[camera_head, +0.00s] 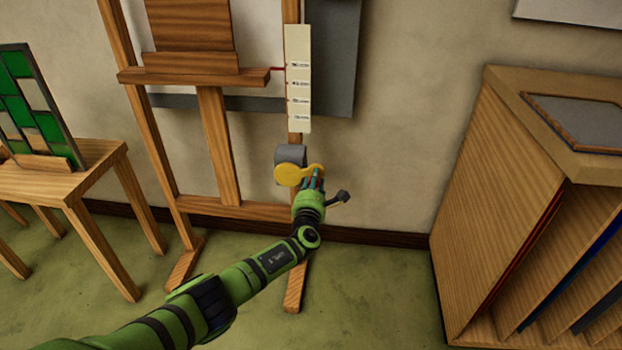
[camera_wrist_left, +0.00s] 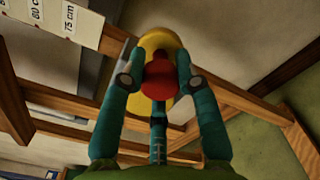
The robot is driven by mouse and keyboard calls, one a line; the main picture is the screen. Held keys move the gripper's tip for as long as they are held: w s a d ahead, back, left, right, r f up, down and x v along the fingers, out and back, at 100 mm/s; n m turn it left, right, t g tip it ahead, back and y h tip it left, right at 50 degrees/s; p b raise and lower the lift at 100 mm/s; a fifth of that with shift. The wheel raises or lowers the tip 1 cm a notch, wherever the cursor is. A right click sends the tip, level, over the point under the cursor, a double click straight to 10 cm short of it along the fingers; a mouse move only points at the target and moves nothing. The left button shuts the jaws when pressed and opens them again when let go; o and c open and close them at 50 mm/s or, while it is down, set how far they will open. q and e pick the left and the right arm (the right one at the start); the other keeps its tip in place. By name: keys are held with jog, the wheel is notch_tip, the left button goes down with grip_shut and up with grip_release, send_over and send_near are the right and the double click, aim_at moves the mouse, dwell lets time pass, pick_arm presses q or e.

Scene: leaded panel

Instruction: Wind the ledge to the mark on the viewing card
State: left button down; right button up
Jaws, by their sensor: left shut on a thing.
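The wooden ledge (camera_head: 195,76) crosses the easel in the head view and carries a brown board. A thin red pointer (camera_head: 278,69) runs from its right end to the viewing card (camera_head: 299,45), near the top printed line. The card has several lines, too small to read there; part of it shows in the wrist view (camera_wrist_left: 83,22) with "75 cm". Below it a yellow crank (camera_head: 288,175) sits on a grey housing (camera_head: 290,153). My left gripper (camera_head: 314,180) is shut on the crank's red knob (camera_wrist_left: 157,78), a finger on each side. My right gripper is out of view.
A table (camera_head: 98,160) at left holds a green and white leaded panel (camera_head: 28,105). A wooden rack (camera_head: 500,190) with upright sheets stands at right. Easel legs stand around the crank. Green floor between easel and rack is clear.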

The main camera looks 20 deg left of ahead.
pick_arm(q)
jog(key=shift+d+f+m, duration=0.5)
jog(key=shift+f+m, duration=0.35)
jog(key=shift+m, duration=0.05)
jog(key=shift+f, duration=0.15)
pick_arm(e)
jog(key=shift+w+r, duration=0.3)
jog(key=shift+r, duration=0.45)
pick_arm(q)
jog(key=shift+f, duration=0.1)
jog(key=c, duration=0.9)
grip_release()
jog(key=shift+a, duration=0.1)
jog(key=shift+a, duration=0.1)
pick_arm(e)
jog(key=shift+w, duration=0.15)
pick_arm(q)
jog(key=v, duration=1.2)
